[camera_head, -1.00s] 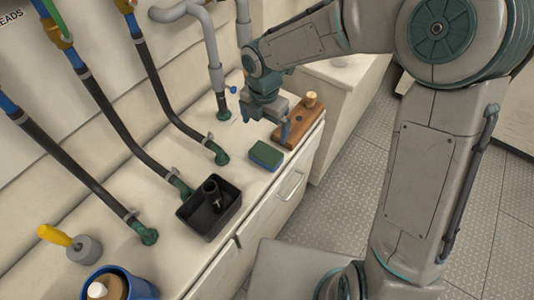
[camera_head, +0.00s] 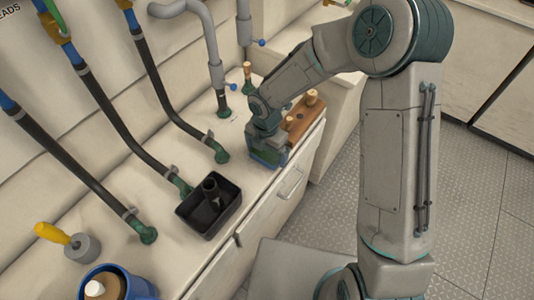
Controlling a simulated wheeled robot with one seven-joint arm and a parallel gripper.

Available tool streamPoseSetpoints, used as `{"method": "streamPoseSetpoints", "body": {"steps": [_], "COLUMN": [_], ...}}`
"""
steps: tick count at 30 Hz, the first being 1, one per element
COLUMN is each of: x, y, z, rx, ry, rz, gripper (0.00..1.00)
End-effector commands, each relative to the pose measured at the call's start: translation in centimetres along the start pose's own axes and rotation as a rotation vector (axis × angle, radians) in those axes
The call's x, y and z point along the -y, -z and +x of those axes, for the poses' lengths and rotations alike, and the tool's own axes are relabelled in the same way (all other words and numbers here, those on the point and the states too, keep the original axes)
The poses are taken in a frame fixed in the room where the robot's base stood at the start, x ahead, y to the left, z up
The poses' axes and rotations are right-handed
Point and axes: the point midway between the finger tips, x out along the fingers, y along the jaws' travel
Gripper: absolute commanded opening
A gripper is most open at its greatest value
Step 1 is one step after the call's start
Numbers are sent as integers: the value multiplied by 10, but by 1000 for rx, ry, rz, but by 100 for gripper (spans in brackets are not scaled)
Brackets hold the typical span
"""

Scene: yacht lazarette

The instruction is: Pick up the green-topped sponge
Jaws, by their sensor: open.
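The green-topped sponge (camera_head: 263,157) lies on the pale counter, with a strip of green showing low between the jaws. Most of it is hidden by my gripper (camera_head: 268,156). My gripper points down right over the sponge, its jaws open and low, with one on either side of it as far as I can see. I cannot tell whether the jaws touch the sponge.
A wooden block with pegs (camera_head: 302,117) stands just behind and right of my gripper. A black tray (camera_head: 209,232) with a dark fitting inside is at front left. Hoses, a yellow-handled tool (camera_head: 53,234) and a blue pot (camera_head: 145,290) are further left.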

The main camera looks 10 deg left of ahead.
Motion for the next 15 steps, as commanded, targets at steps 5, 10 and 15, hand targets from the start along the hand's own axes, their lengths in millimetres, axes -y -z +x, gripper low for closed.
{"method": "streamPoseSetpoints", "body": {"steps": [5, 10, 15], "x": [0, 0, 0], "y": [0, 0, 0], "z": [4, 3, 3], "rx": [1, 1, 1], "ry": [-1, -1, -1], "rz": [0, 1, 1], "gripper": [100, 81, 64]}}
